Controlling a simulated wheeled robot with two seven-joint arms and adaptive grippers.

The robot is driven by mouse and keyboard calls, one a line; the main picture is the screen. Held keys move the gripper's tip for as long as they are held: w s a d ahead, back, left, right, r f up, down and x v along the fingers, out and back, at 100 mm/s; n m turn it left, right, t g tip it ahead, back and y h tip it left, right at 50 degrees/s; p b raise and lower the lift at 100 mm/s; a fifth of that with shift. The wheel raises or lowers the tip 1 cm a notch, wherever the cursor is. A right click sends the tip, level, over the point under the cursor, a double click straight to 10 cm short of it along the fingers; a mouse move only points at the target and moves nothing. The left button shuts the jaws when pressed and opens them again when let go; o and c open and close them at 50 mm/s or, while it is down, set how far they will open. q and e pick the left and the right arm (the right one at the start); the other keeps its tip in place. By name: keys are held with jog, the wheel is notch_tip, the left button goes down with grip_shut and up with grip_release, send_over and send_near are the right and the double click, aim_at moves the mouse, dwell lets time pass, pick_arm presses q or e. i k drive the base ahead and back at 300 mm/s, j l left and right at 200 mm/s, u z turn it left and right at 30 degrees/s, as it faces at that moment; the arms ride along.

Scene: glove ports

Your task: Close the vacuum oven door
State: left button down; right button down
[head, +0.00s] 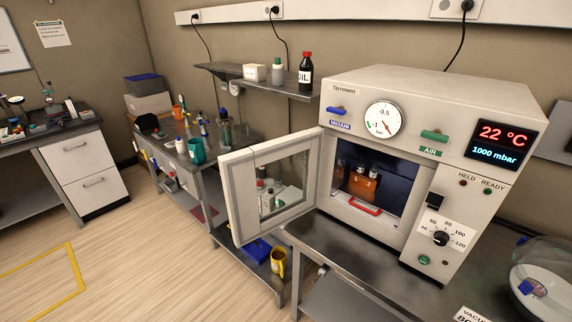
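The vacuum oven (450,105) stands on a grey metal bench at the right in the head view. Its door (241,200), a pale frame with a glass window, is hinged on the oven's left side and stands wide open, swung out to the left. Inside the dark chamber (400,180) there is a brown item (362,186) with small capped bottles. A red handle-like bar (365,206) lies at the chamber's front edge. The display reads 22 °C and 1000 mbar. Neither of my grippers is in the view.
A glass vessel (545,270) stands on the bench at the right, near a white sign (470,314). A shelf (260,82) with bottles hangs behind the door. A yellow mug (278,261) and a blue item sit below the door.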

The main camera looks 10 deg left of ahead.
aim_at(237, 168)
jog(key=i+j+z, duration=0.4)
jog(key=j, duration=0.15)
jog(key=i+j+z, duration=0.1)
jog(key=j+z, duration=0.35)
jog(key=j, duration=0.15)
jog(key=i+j+z, duration=0.1)
jog(key=j+z, duration=0.3)
jog(key=j, duration=0.25)
jog(key=j+z, duration=0.45)
jog(key=j, duration=0.2)
jog(key=k+j+z, duration=0.15)
jog(key=j+z, duration=0.25)
jog(key=j, duration=0.3)
